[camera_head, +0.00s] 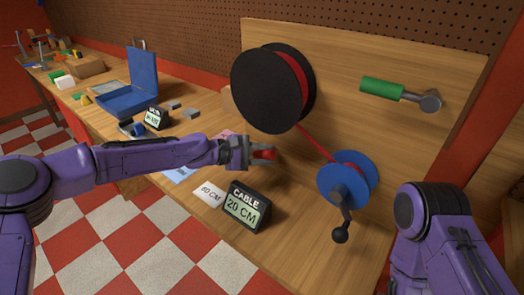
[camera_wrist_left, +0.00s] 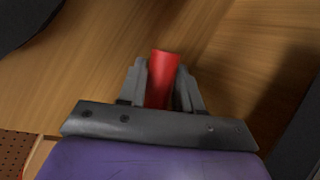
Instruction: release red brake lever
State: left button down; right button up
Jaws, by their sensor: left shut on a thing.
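The red brake lever (camera_head: 265,152) shows as a short red piece just below the large black spool (camera_head: 262,90). In the left wrist view the red lever (camera_wrist_left: 163,75) sits between the two grey fingers and points away from the wrist. My left gripper (camera_head: 250,154) is shut on it, and its fingers (camera_wrist_left: 163,92) hide the lever's lower part. The lever's mount is hidden. My right arm (camera_head: 440,235) is at the right edge; its gripper is not in view.
A red cable (camera_head: 315,143) runs from the black spool to a blue reel (camera_head: 347,180) with a black crank (camera_head: 341,228). A green-handled lever (camera_head: 383,88) is on the board. A "CABLE 20 CM" display (camera_head: 246,207) and a "60 CM" card (camera_head: 209,193) stand close below my left gripper.

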pick_arm(q)
jog(key=shift+w+f, duration=0.1)
dwell(0.3)
jog(key=c, duration=1.1)
grip_release()
jog(key=shift+f, duration=0.1)
jog(key=b+v, duration=0.1)
jog(key=v, duration=0.9)
jog(key=shift+a, duration=0.25)
